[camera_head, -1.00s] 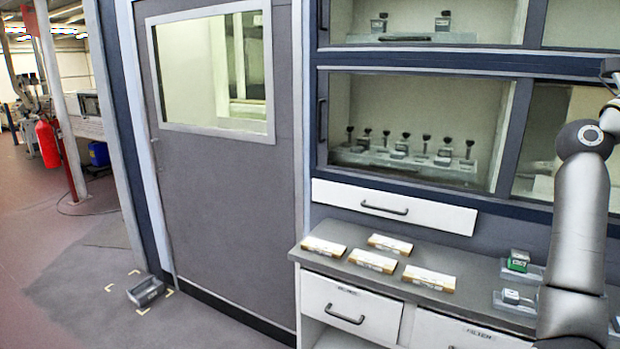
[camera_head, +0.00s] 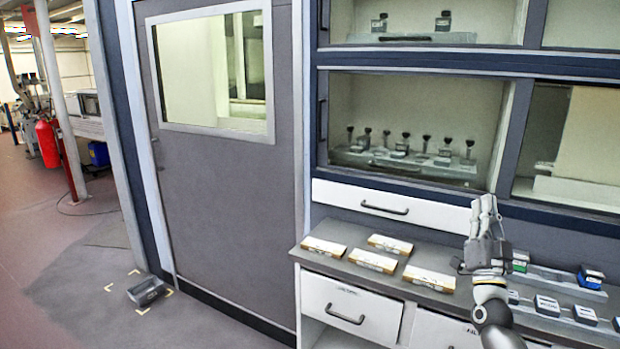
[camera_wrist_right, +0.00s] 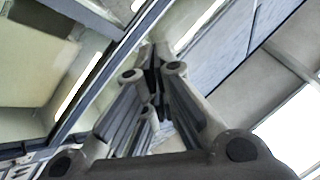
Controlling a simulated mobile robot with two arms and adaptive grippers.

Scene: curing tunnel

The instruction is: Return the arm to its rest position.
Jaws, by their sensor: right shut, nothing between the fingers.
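My right gripper (camera_head: 487,215) is shut and empty. It points upward above the counter at the right of the head view, in front of the white drawer's right end. In the right wrist view its fingers (camera_wrist_right: 155,65) meet at their tips with nothing between them. My left gripper and left arm do not show in either view.
The counter (camera_head: 330,232) holds several labelled packs (camera_head: 372,261) and, behind and right of my gripper, small devices including a blue one (camera_head: 590,276). Glazed cabinets (camera_head: 420,120) stand above.

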